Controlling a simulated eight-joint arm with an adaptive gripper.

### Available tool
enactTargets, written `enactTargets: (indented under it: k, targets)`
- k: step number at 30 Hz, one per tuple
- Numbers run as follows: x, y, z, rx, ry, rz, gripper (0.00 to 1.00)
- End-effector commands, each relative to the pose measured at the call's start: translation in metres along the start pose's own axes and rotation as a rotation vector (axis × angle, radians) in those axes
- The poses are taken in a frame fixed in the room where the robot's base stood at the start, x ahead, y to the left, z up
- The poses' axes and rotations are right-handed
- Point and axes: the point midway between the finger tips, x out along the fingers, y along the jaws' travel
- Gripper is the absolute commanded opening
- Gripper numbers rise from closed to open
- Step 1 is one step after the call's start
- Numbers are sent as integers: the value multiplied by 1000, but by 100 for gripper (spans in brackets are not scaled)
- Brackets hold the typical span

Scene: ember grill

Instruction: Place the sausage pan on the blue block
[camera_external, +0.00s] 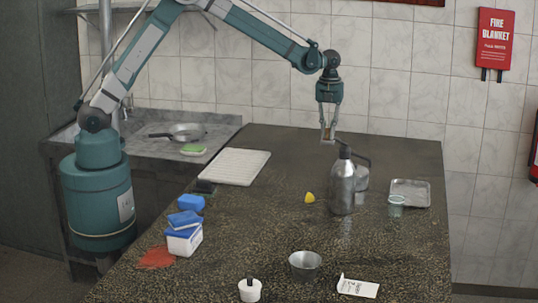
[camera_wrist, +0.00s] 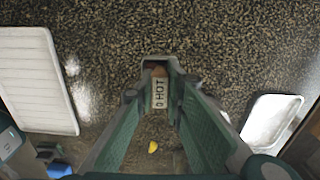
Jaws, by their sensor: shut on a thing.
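My gripper (camera_external: 328,137) hangs above the far part of the dark counter, behind the metal bottle. In the wrist view its fingers (camera_wrist: 160,75) are closed on a small piece with a white label reading "HOT" and a brownish end. What this piece belongs to is unclear. A pan (camera_external: 186,131) with a dark handle sits by the sink at the back left, apart from my gripper; no sausages can be made out. A blue block (camera_external: 190,202) lies at the counter's left side, beside another blue piece (camera_external: 184,219) on a blue-and-white box (camera_external: 184,240). Blue also shows in the wrist view (camera_wrist: 60,170).
The metal bottle (camera_external: 342,188) and a grey vessel (camera_external: 362,180) stand below my gripper. A lemon piece (camera_external: 309,197), metal tray (camera_external: 411,190) and small cup (camera_external: 396,205) are near. A white ridged board (camera_external: 235,166) lies left. The middle counter is mostly clear.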

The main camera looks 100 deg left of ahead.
Motion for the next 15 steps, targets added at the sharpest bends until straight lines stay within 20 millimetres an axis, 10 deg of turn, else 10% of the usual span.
enactTargets:
  k: [15]
  targets:
    - [-31,-12,-154,188,0,0,0]
